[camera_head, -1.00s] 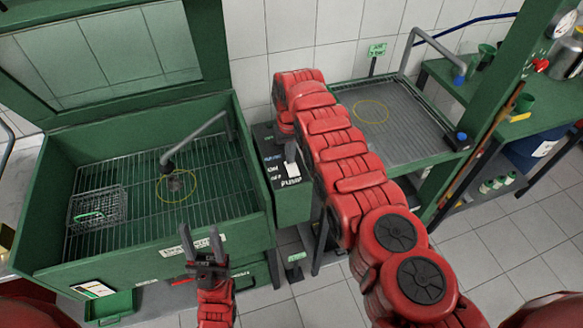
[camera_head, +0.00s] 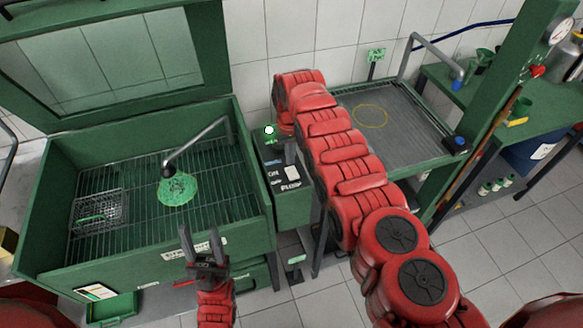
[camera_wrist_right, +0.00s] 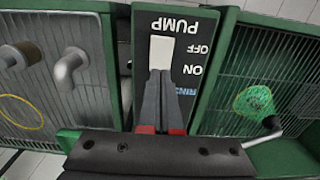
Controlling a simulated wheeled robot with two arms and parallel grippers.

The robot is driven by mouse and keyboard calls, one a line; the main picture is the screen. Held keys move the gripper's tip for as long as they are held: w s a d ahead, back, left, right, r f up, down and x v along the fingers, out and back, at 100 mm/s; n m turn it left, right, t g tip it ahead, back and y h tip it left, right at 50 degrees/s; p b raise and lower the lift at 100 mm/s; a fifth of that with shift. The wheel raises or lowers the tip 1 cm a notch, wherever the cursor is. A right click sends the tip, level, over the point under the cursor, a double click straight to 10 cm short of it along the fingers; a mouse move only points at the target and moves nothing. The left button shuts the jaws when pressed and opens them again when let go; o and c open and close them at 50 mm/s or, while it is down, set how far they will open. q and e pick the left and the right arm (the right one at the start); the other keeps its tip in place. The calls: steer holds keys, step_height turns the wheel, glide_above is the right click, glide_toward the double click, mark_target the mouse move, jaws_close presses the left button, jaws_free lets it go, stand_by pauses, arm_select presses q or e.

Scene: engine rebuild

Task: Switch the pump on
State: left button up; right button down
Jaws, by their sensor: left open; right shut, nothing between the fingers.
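The green pump box (camera_head: 290,205) stands between the wash tank and a tray, its dark top marked PUMP, OFF and ON. A white rectangular plate (camera_wrist_right: 162,50) sits on that top beside the lettering. A lamp (camera_head: 269,130) at the back of the box glows white-green. My right gripper (camera_wrist_right: 160,76) is shut and empty, with its tips at the plate's edge; I cannot tell whether they touch. In the head view its arm partly covers the box. Green liquid (camera_head: 177,189) spreads under the bent spout (camera_head: 190,148). My left gripper (camera_head: 204,247) is open and empty at the tank's front edge.
The wash tank (camera_head: 150,262) has a raised lid and holds a wire basket (camera_head: 98,212) on its grid. A grey slatted tray (camera_head: 405,125) lies to the right. A green post (camera_head: 490,100) and a side bench stand further right.

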mark_target(290, 169)
step_height(290, 169, up, 3)
steer(key=shift+f+p, duration=0.15)
steer(key=shift+p, duration=0.8)
steer(key=shift+r+p, duration=0.5)
steer(key=shift+r, duration=0.4)
